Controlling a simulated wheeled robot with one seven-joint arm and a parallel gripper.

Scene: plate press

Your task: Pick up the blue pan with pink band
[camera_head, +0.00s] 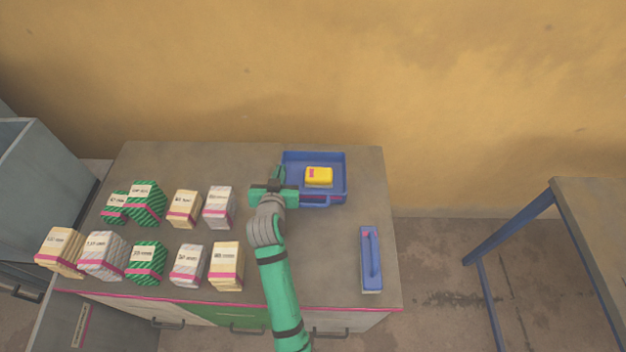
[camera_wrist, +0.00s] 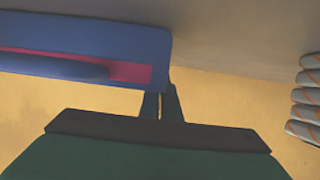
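The blue pan (camera_head: 346,185) stands at the back of the table, right of the middle, with a yellow block (camera_head: 320,177) in it. In the wrist view its blue side (camera_wrist: 80,32) shows a pink band behind a blue bar-like handle. My gripper (camera_head: 279,180) is at the pan's left edge in the head view. In the wrist view my gripper's fingers (camera_wrist: 160,95) stand close together with a thin slit between them, by the pan's corner. Whether they touch or clasp the rim is not clear; the left fingertip seems hidden by the pan.
The grey table (camera_head: 330,260) holds several striped and cream packages (camera_head: 185,209) on the left. A blue handled tool (camera_head: 371,260) lies at the front right. A yellow wall (camera_head: 330,70) stands behind. Another table (camera_head: 590,200) is at the far right.

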